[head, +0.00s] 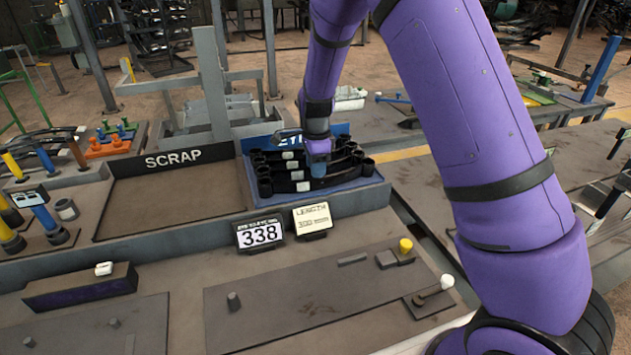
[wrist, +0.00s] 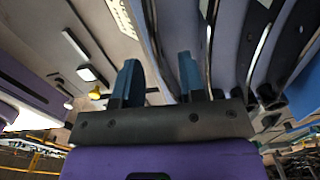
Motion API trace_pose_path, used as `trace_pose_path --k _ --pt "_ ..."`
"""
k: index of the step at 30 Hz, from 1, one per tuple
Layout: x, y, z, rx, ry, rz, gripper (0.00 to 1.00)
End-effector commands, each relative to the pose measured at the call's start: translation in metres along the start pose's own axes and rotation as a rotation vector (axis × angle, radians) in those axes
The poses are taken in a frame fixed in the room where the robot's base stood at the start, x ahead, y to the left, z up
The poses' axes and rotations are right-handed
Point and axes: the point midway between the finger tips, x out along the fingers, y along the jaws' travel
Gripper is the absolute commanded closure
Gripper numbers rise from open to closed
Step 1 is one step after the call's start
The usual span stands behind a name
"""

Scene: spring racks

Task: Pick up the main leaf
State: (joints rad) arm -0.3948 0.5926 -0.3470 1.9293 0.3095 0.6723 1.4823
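Several dark leaf springs with rolled eyes at their ends and pale tags (head: 292,187) lie side by side in a blue rack (head: 345,188). I cannot tell which is the main leaf. My gripper (head: 318,166) is over the right half of the rack, pointing down close to the leaves. In the wrist view its two blue fingers (wrist: 160,82) stand apart with a gap between them. Dark leaves (wrist: 250,45) run past to the right of the fingers. No leaf is clearly held. My wrist hides part of the rack and its blue sign.
An empty SCRAP tray (head: 170,200) adjoins the rack on the left. A display reading 338 (head: 260,234) and a LENGTH card (head: 312,219) stand in front. A bench plate (head: 320,290) with a yellow knob (head: 405,246) lies nearer. A grey upright post (head: 211,85) stands behind the tray.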

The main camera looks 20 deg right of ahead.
Motion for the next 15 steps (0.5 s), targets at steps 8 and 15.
trace_pose_path --k 8,15 --pt "0.024 0.003 -0.001 0.000 0.000 0.002 0.63" --pt "0.053 0.004 -0.001 0.000 0.000 0.001 0.63"
